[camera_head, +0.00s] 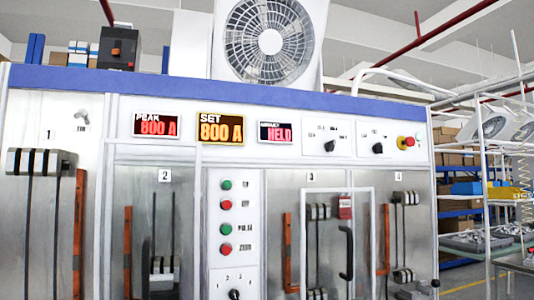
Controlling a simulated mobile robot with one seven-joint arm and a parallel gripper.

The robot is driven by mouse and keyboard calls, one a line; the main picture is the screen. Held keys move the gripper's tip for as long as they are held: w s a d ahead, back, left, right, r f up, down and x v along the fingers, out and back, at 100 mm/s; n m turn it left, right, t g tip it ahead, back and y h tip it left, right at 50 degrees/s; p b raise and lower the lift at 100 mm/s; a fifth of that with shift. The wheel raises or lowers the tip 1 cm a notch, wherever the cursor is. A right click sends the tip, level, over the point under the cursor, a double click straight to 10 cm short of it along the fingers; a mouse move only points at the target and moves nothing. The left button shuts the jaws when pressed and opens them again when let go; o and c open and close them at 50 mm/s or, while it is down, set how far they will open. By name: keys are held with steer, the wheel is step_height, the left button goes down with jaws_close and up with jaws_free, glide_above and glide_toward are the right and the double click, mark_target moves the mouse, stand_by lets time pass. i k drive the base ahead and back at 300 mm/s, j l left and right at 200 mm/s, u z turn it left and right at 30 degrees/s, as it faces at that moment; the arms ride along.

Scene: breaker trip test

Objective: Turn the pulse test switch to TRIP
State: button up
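The test panel has two black rotary knobs at its upper right, a left knob (329,147) and a right knob (377,148). Small labels sit above each, too blurred to read, so I cannot tell which is the pulse test switch or its setting. A third black knob (234,294) sits low in the middle, cut by the bottom edge, under the marks 1, 2, 3. The PEAK display (156,125) reads 800 A, the SET display (220,129) reads 800 A, and a third display (276,132) reads HELD. My gripper is not in view.
A red button on a yellow base (406,142) is right of the knobs. Green and red buttons (226,204) run down the middle column. A clear door with a black handle (346,252) and red tag (345,206) stands lower right. Shelving (460,200) is at right.

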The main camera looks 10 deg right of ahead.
mark_target(378, 149)
steer(key=k+l+u, duration=0.1)
steer(key=l+u, duration=0.15)
steer(key=l, duration=0.6)
steer(key=k+l, duration=0.1)
steer(key=l, duration=0.95)
steer(key=k+l, duration=0.15)
steer(key=l, duration=0.35)
steer(key=u, duration=0.05)
